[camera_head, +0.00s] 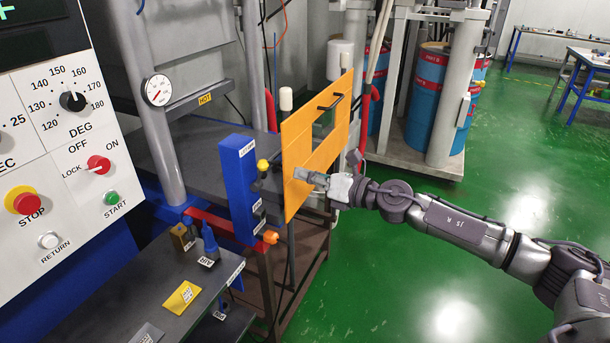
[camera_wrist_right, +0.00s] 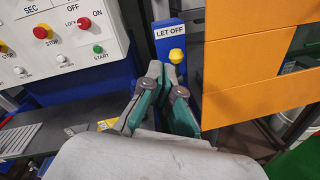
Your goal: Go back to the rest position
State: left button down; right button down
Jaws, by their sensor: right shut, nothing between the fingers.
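My right gripper (camera_head: 301,174) reaches in from the right, in front of the orange guard panel (camera_head: 303,140). I cannot tell whether it touches the panel. In the right wrist view the green-padded fingers of my right gripper (camera_wrist_right: 163,72) are together and empty. They point toward the blue post with the "LET OFF" label (camera_wrist_right: 168,32) and its yellow knob (camera_wrist_right: 177,56). The orange panel (camera_wrist_right: 245,60) is to their right there. My left gripper is not in view.
The control panel (camera_head: 60,150) with knobs and buttons stands at the left. The blue post (camera_head: 238,185) rises beside a dark bench (camera_head: 150,290) holding small parts. Blue-and-red drums (camera_head: 425,95) stand behind the orange panel. Green floor (camera_head: 400,270) is open at the right.

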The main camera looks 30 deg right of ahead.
jog(key=w+d+f+m+h, duration=0.1)
jog(key=d+f+m+h, duration=0.2)
jog(key=f+m, duration=0.45)
jog(key=w+d+f+m+h, duration=0.1)
jog(key=d+f+m+h, duration=0.2)
jog(key=f, duration=0.8)
jog(key=s+d+f+m+g+h, duration=0.15)
jog(key=s+f+m, duration=0.45)
jog(key=f, duration=0.6)
jog(key=s+d+f+m+g+h, duration=0.15)
jog(key=s+f+m, duration=0.4)
jog(key=f, duration=0.65)
jog(key=s+a+f+m+g, duration=0.3)
jog(key=s+f, duration=0.4)
jog(key=s, duration=0.3)
jog(key=s+a+f+m+g, duration=0.2)
jog(key=s+f+m, duration=0.1)
jog(key=s+f, duration=0.55)
jog(key=s+a+f+m+g, duration=0.3)
jog(key=s+f, duration=0.3)
jog(key=s, duration=0.5)
jog(key=s+a+f+m+g, duration=0.1)
jog(key=s+a, duration=0.2)
jog(key=s, duration=0.4)
jog(key=s+a+f+m+g, duration=0.1)
jog(key=s+a+f+m, duration=0.1)
jog(key=s, duration=0.6)
jog(key=shift+a+f+m+g, duration=0.15)
jog(key=shift+a+m+g, duration=0.15)
jog(key=shift+a+g, duration=0.15)
